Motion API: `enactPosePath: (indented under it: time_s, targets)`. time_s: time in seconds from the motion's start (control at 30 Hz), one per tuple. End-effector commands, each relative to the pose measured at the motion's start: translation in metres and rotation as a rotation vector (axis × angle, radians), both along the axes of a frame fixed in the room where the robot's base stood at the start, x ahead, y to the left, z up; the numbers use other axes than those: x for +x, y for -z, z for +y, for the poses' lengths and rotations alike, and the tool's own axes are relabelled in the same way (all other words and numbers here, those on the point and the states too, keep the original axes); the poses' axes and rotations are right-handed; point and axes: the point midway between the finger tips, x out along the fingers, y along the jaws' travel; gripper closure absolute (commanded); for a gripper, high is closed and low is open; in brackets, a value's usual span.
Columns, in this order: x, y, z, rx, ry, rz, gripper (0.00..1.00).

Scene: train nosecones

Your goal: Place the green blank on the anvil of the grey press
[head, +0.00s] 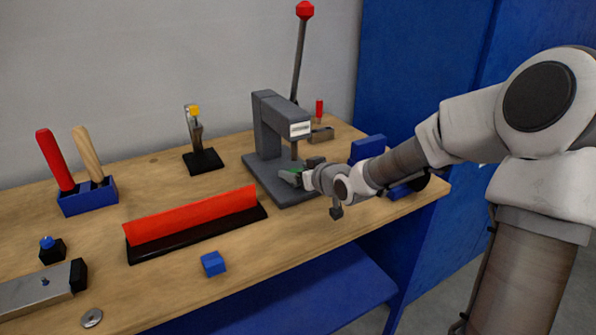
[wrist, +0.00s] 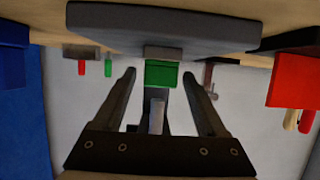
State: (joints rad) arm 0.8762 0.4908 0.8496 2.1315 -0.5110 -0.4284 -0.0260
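The grey press (head: 268,130) stands at the back of the bench, its red-knobbed lever (head: 304,12) upright. The wrist view is upside down and shows the press base (wrist: 165,22) at the top. The small grey anvil (wrist: 163,53) shows against the base. The green blank (wrist: 162,74) appears to rest on the anvil, flush against it; a sliver of green (head: 294,170) shows in the head view. The press ram (wrist: 157,116) is above it. My gripper (wrist: 159,76) is open, fingers on either side of the blank with a visible gap at each side.
A red bar (head: 195,214) on a black base lies left of the press, with a blue cube (head: 213,263) in front. A clamp (head: 202,158) with a yellow tip stands behind. A blue tool holder (head: 87,196) is at left. Blue objects (head: 368,148) sit beside my wrist.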

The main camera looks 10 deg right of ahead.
Motion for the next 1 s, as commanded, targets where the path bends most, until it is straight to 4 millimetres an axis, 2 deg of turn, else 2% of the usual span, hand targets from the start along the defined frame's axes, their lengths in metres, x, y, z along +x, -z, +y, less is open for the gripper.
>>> enactPosePath:
  time_s: [0.3,0.37,0.47,0.8,1.0]
  targets:
    - [0.000,-0.006,-0.001,0.000,0.001,-0.001,0.26]
    - [-0.005,-0.008,-0.003,-0.001,0.003,0.000,0.26]
    - [-0.017,-0.015,-0.007,-0.002,0.002,-0.002,0.26]
    - [-0.075,-0.041,-0.026,-0.002,0.004,0.001,0.26]
    - [-0.098,-0.049,-0.033,-0.002,0.001,-0.001,0.26]
